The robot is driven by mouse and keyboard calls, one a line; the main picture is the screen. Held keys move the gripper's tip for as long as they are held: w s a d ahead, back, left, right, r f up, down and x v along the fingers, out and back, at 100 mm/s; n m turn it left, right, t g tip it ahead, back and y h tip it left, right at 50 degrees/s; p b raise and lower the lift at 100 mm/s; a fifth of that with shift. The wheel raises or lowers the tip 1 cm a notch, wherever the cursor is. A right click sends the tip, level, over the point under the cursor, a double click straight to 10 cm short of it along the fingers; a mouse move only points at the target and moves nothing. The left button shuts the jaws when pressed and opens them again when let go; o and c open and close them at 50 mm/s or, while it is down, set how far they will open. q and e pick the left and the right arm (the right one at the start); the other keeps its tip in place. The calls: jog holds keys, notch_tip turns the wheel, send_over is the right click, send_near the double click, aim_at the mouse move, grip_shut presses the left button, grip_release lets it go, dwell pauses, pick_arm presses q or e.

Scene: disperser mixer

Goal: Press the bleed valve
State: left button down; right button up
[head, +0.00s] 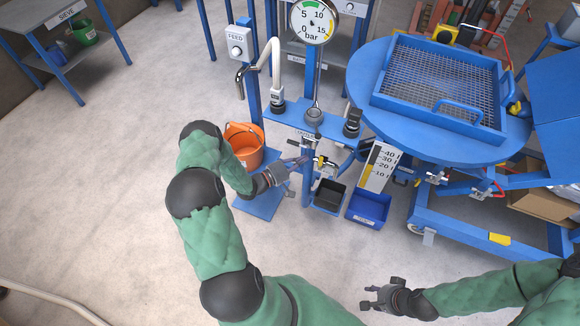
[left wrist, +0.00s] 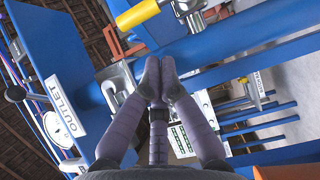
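No part is legibly marked as the bleed valve. On the blue stand, below the OUTLET label (head: 306,134), a small fitting with a yellow handle (head: 325,161) shows. In the left wrist view the yellow handle (left wrist: 137,14) is at the top and a silver metal fitting (left wrist: 115,85) is left of the fingertips. My left gripper (head: 303,161) is at the stand, just left of the yellow-handled fitting; its fingertips meet in the left wrist view (left wrist: 160,68), with nothing seen between them. Contact cannot be told. My right gripper (head: 368,297) is open and empty above the floor.
A pressure gauge (head: 312,20) tops the stand. An orange bucket (head: 243,145) stands left, close to my left forearm. A black bin (head: 329,194) and a blue bin (head: 368,208) are below right. A round blue table (head: 365,85) carries a mesh sieve.

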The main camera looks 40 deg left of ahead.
aim_at(320, 164)
pick_arm(q)
jog(key=shift+w+d+b, duration=0.15)
jog(key=shift+w+d, duration=0.15)
jog(key=shift+d, duration=0.4)
jog(key=shift+w+d+b, duration=0.15)
jog(key=shift+w+d, duration=0.1)
jog(key=shift+d, duration=0.45)
jog(key=shift+d+r+m+p, duration=0.15)
jog(key=shift+m+p, duration=0.15)
jog(key=shift+p, duration=0.1)
